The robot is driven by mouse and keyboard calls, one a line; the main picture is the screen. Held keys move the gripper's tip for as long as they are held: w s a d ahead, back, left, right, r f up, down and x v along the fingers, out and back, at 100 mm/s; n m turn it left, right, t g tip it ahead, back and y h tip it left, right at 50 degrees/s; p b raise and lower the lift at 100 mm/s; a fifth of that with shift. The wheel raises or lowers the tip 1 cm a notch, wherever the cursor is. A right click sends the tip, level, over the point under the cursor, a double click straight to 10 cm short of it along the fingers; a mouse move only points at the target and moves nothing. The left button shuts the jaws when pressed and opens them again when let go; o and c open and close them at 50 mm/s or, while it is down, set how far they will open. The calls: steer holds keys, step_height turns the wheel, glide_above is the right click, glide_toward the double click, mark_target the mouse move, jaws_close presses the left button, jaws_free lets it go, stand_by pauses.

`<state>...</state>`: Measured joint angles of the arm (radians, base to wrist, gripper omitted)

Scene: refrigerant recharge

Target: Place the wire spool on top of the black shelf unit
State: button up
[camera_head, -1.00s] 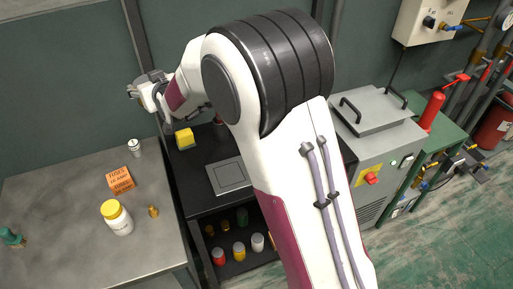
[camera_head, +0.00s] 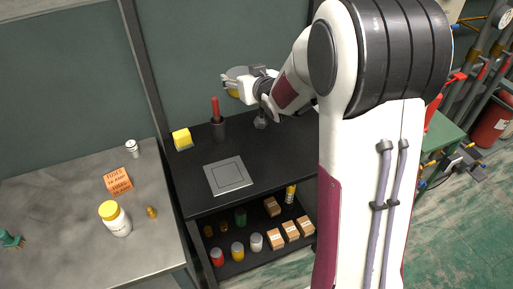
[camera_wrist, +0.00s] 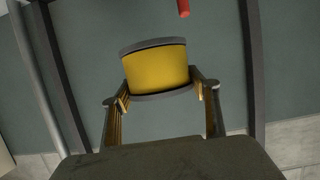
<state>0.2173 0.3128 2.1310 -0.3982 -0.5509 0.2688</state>
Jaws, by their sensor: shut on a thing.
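The wire spool (camera_wrist: 157,70), yellow with grey end flanges, is held between the two fingers of my gripper (camera_wrist: 160,98) in the wrist view. In the head view the spool (camera_head: 236,73) is small and partly covered by my gripper (camera_head: 238,86). My gripper is shut on it and holds it raised, near the back wall, above the rear of the black shelf unit (camera_head: 270,158). The spool is apart from the shelf top. My arm hides the shelf unit's right side.
Bare top lies right of the plate. Jars and small boxes (camera_head: 290,230) fill the lower shelf. A grey table (camera_head: 70,190) stands left.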

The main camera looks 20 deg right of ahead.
steer(key=s+d+m+h, duration=0.1)
steer(key=s+d, duration=0.6)
steer(key=d, duration=0.3)
step_height(320, 180, down, 14)
steer(key=shift+s+r, duration=0.15)
steer(key=shift+s, duration=0.05)
stand_by(0.4)
steer(key=shift+f, duration=2.9)
steer(key=shift+f, duration=0.1)
steer(key=shift+f, duration=2)
steer(key=shift+f, duration=0.1)
